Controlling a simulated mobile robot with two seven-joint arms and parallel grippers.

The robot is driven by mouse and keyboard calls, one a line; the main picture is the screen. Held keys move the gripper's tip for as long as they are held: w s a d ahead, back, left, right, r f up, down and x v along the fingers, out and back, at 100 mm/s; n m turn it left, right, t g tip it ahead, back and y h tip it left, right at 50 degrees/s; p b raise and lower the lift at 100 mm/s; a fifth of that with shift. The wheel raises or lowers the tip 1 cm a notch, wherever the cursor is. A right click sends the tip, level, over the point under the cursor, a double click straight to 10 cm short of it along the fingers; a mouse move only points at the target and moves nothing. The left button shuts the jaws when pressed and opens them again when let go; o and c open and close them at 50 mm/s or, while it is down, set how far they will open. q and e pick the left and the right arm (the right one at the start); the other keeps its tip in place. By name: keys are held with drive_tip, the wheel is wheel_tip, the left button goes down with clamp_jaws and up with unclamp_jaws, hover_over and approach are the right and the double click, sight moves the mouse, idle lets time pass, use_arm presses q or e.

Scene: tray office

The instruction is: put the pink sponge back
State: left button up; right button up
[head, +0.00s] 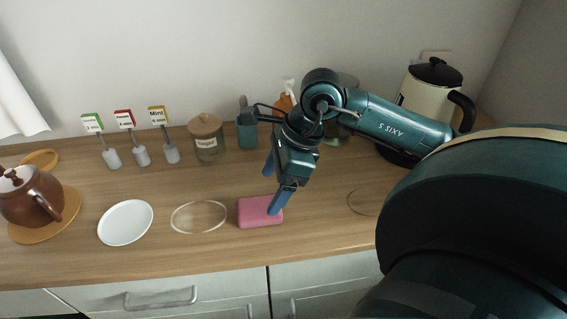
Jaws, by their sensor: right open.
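The pink sponge (252,213) lies flat on the wooden counter, near its front edge, right of a pale ring outline. My right gripper (271,191) is above and beside the sponge, pointing down. Its blue fingers are spread apart. One fingertip overlaps the right part of the sponge in the picture, and the other is behind it; I cannot tell whether either touches. The left gripper does not show.
A white plate (126,222) and a brown teapot (31,195) on a round wooden mat (66,212) stand at left. Labelled tags, a lidded jar (207,137) and a teal holder (246,132) line the back. A cream kettle (430,92) stands at right. Ring outlines (199,217) mark bare counter.

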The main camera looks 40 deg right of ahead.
drive_tip(key=v, duration=0.6)
idle(0.5)
